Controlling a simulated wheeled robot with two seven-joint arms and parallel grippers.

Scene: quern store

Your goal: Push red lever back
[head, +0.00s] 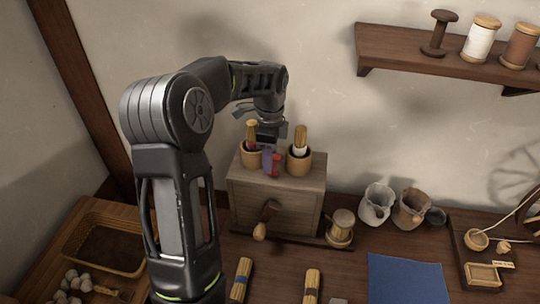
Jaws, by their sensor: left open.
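A small red lever (275,165) stands on top of a wooden box (276,204), between two round wooden cups. A bluish-purple piece (266,157) stands just left of it. My left gripper (268,138) is open, pointing down above the box top, just above and behind the lever in the picture. I cannot tell whether its fingers touch the lever. My right gripper is not in view.
The left cup (251,158) and right cup (299,161) hold upright brushes close to the gripper. A crank handle (261,230) sticks out of the box front.

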